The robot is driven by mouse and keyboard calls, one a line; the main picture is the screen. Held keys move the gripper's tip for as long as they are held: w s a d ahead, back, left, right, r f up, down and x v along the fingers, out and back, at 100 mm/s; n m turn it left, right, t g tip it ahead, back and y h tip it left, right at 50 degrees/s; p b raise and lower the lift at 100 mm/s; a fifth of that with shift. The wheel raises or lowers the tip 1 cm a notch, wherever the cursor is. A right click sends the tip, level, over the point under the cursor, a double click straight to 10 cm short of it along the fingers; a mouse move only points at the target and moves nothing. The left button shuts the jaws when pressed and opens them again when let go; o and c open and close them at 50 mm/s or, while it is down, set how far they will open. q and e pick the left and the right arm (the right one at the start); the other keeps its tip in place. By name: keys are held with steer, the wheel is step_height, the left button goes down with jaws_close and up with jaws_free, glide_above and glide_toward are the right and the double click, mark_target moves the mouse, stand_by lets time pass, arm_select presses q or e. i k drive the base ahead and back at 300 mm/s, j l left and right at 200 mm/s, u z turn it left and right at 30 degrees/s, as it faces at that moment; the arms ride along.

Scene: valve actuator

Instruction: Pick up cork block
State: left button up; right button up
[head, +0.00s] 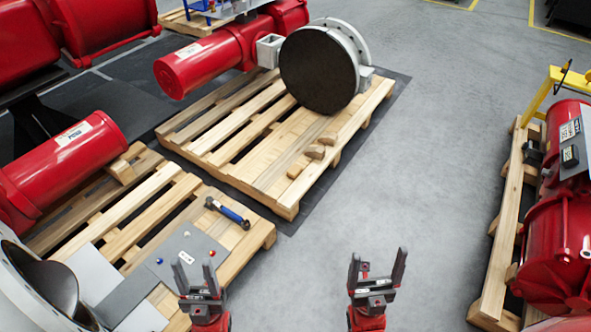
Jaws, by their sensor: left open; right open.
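Small brown blocks lie on the middle pallet near its right front corner. One rounded, darker block (315,152) looks most like the cork block, but I cannot tell for sure. A paler block (297,169) lies just in front of it, and another small brown piece (328,140) lies just behind. My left gripper (194,268) is open and empty, at the bottom edge near the left pallet's grey plate. My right gripper (378,264) is open and empty above the grey floor. Both are well in front of the blocks and apart from them.
A red valve actuator (205,62) with a dark round disc (319,70) stands on the middle pallet (262,178) behind the blocks. A blue-handled tool (228,213) lies on the left pallet. Red machinery (553,250) stands on the right pallet. The floor between is clear.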

mark_target(296, 170)
steer(key=u, duration=1.5)
steer(key=z, duration=1.6)
steer(key=i+l, duration=0.2)
steer(key=i, duration=0.3)
steer(key=i+l, duration=0.2)
steer(key=i, duration=0.3)
steer(key=i+l+u, duration=0.1)
steer(key=i+l, duration=0.15)
steer(key=i, duration=0.25)
steer(key=i+l, duration=0.2)
steer(key=i, duration=0.3)
steer(key=i+l, duration=0.25)
steer(key=i, duration=0.25)
